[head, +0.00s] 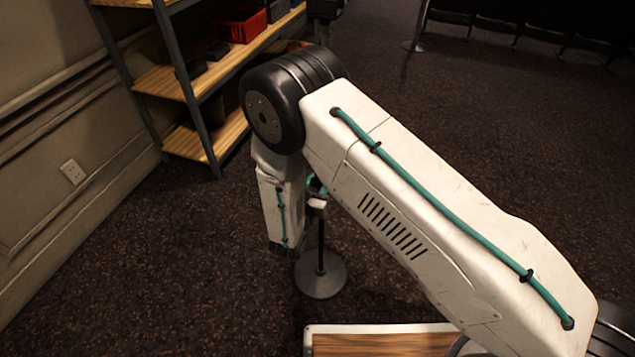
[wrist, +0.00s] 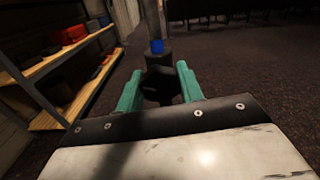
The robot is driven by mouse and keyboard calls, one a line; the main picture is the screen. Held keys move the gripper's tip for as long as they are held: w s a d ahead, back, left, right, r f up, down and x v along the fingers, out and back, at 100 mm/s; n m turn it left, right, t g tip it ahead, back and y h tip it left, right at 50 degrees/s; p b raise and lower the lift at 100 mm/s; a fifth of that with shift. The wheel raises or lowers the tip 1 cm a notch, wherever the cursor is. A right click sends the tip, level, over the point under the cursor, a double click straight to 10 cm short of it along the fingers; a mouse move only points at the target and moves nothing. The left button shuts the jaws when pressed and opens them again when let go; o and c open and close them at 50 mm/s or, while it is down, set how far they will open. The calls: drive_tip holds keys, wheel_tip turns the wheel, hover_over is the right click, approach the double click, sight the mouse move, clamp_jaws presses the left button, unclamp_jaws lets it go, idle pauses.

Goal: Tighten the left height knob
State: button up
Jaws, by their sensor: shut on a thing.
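My gripper (wrist: 160,72) shows in the wrist view with a teal finger on each side of a black knob (wrist: 160,88). It is shut on the knob. The knob sits in front of an upright grey pole with a blue band (wrist: 157,46) just above it. In the head view the stand (head: 320,276) has a round grey base on the floor and a thin dark pole. My arm hides most of the pole's upper part, and the knob cannot be made out there.
A metal shelf (head: 186,88) with wooden boards and a red bin (head: 241,25) stands at the back left, beside the wall. A wood-topped surface with a pale rim (head: 330,328) is at the bottom of the head view. Open carpet lies around the stand.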

drive_tip(key=shift+m, duration=1.1)
drive_tip(key=o, duration=1)
drive_tip(key=shift+s, duration=0.1)
drive_tip(key=v, duration=0.7)
drive_tip(key=shift+s, duration=0.3)
drive_tip(key=shift+a, duration=0.1)
